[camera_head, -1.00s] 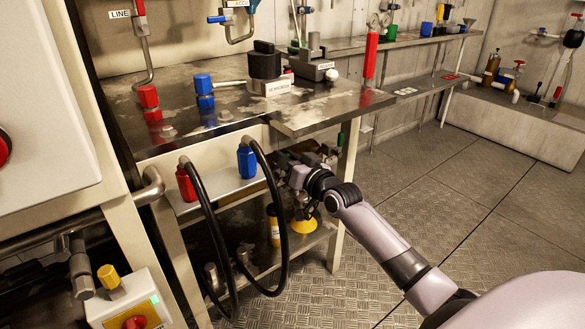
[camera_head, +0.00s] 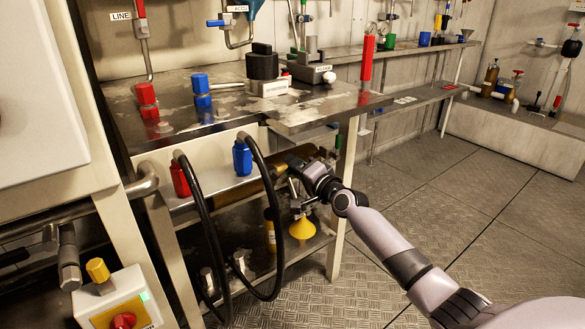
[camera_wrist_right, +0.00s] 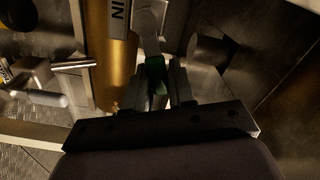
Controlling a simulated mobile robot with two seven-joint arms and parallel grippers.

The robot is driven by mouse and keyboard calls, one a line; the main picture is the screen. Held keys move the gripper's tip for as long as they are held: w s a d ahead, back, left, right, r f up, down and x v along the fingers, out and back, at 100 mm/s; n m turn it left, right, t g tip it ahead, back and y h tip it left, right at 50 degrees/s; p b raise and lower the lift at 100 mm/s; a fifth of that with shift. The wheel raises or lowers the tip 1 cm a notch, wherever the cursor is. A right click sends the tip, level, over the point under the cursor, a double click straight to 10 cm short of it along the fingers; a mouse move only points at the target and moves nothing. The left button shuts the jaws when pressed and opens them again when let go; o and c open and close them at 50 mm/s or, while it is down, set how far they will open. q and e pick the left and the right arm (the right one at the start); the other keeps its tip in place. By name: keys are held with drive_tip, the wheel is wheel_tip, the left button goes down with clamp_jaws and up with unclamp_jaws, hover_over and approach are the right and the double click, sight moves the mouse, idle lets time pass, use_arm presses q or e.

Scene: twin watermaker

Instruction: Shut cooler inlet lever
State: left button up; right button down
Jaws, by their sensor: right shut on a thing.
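The cooler is a brass cylinder under the bench; its side shows in the right wrist view (camera_wrist_right: 122,60). In the head view its brass body (camera_head: 256,188) runs behind the black hoses. A label ending in "IN" (camera_wrist_right: 120,18) sits beside the lever in the wrist view. The inlet lever (camera_wrist_right: 156,72) is a pale metal strip with a green part, between my right fingers. My right gripper (camera_wrist_right: 165,85) is shut on it. In the head view my right gripper (camera_head: 300,168) is at the cooler's right end, its fingertips hard to make out. My left gripper is not in view.
The steel bench top (camera_head: 215,120) overhangs the cooler. Two black hoses (camera_head: 205,225) loop down at the left, near red and blue fittings. A yellow funnel (camera_head: 303,231) is on the lower shelf below my gripper. The floor at the right is clear.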

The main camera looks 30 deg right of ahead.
drive_tip(key=shift+d+f+m, duration=0.15)
drive_tip(key=shift+f+m, duration=0.35)
drive_tip(key=shift+m, duration=0.4)
drive_tip(key=shift+f+m+b, duration=0.4)
drive_tip(key=shift+m+b, duration=0.15)
drive_tip(key=shift+m, duration=0.45)
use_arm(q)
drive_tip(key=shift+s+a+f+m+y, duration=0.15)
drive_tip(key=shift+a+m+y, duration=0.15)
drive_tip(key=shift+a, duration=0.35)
use_arm(e)
drive_tip(key=shift+f, duration=0.1)
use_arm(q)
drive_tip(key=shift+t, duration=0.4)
use_arm(e)
drive_tip(key=shift+m, duration=0.3)
drive_tip(key=c, duration=1)
unclamp_jaws()
drive_tip(key=shift+c, duration=0.2)
drive_tip(key=shift+s, duration=0.1)
